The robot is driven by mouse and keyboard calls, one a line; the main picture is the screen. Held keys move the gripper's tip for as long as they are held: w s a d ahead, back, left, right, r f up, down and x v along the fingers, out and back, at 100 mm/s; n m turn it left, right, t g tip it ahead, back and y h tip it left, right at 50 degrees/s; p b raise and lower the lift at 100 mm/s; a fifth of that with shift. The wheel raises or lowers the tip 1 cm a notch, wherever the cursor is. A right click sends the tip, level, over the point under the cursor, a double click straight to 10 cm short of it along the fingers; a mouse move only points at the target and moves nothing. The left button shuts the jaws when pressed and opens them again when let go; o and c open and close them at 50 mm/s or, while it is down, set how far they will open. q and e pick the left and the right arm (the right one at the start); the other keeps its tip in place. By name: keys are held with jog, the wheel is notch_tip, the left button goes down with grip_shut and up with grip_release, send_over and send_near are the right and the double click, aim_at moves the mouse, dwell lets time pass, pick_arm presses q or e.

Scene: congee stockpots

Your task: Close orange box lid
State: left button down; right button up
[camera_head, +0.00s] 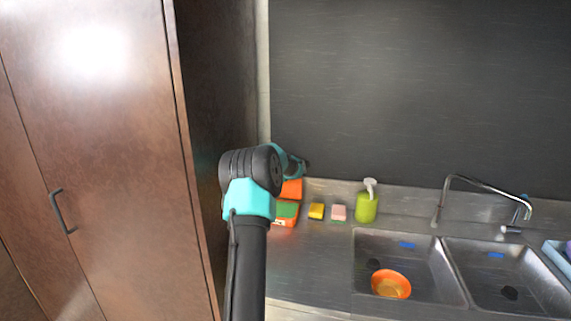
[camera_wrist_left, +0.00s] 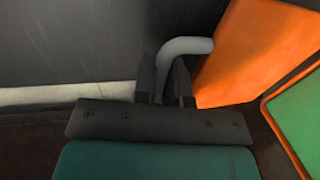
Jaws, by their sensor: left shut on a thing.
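The orange box (camera_head: 284,223) stands at the left end of the counter, partly hidden behind my left arm, with something green (camera_head: 287,209) inside it. Its orange lid (camera_head: 291,190) is raised behind the box, so the box is open. In the left wrist view the lid (camera_wrist_left: 252,52) is a tilted orange panel, beside the box's green inside (camera_wrist_left: 300,115). A grey bent bar (camera_wrist_left: 188,46), apparently the lid's handle, runs between the fingers of my left gripper (camera_wrist_left: 166,84), which is shut on it. In the head view this gripper (camera_head: 304,165) is at the lid's top. My right gripper is not in view.
A yellow sponge (camera_head: 316,211), a pink sponge (camera_head: 339,213) and a green soap bottle (camera_head: 367,207) stand right of the box. Farther right is a double sink with an orange bowl (camera_head: 390,284) and a tap (camera_head: 470,181). A tall brown cabinet (camera_head: 100,170) stands left.

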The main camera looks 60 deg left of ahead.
pick_arm(q)
jog(key=s+d+f+t+y, duration=0.1)
jog(key=s+d+f, duration=0.2)
jog(key=s+d, duration=0.4)
jog(key=shift+d+t+y, duration=0.2)
jog(key=shift+t+y, duration=0.2)
dwell(0.3)
jog(key=shift+f, duration=0.1)
jog(key=c, duration=1.5)
grip_release()
jog(key=shift+o, duration=0.2)
